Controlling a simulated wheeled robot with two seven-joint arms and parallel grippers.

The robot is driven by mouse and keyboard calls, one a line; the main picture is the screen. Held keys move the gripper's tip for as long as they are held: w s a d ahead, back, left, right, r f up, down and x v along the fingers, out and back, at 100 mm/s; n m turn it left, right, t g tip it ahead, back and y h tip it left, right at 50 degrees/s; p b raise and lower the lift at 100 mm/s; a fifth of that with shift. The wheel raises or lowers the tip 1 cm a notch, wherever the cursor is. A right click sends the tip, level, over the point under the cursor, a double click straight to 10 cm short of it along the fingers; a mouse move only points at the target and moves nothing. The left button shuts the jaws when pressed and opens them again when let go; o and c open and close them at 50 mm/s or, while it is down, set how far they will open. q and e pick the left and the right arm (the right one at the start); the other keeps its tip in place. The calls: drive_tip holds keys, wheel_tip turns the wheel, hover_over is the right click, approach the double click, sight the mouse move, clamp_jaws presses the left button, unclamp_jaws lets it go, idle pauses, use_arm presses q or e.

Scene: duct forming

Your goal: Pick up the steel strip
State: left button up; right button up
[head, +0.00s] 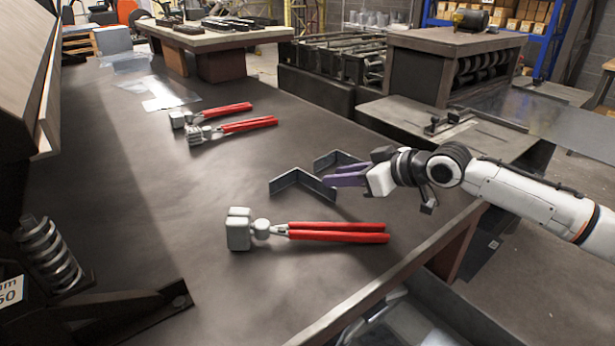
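Two bent, dark grey steel strips lie on the dark workbench in the head view. The nearer strip (286,183) has a V-like fold. The farther strip (334,159) is bent in a similar way and lies just behind it. My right gripper (332,176), with purple fingers, reaches in from the right. Its fingertips overlap the right part of the nearer strip in the picture, and the farther strip is just beyond them. I cannot tell whether they touch either strip or how wide the fingers are apart. My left gripper is not in view.
Red-handled pliers (330,232) lie in front of the strips, and two more red-handled tools (240,125) lie farther back left. The workbench (200,220) is clear between them. A dark coil spring (48,258) stands at lower left. A machine (450,65) is at back right.

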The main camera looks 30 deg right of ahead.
sight(315, 178)
drive_tip(key=x, duration=0.3)
drive_tip(key=shift+w+a+f, duration=0.15)
drive_tip(key=shift+w+f, duration=0.05)
drive_tip(key=shift+d+x, duration=0.1)
drive_tip(key=shift+x, duration=1.2)
drive_tip(key=shift+d+x, duration=0.15)
drive_tip(key=shift+x, duration=1.2)
drive_tip(key=shift+w+r, duration=0.1)
drive_tip(key=shift+r, duration=0.05)
clamp_jaws()
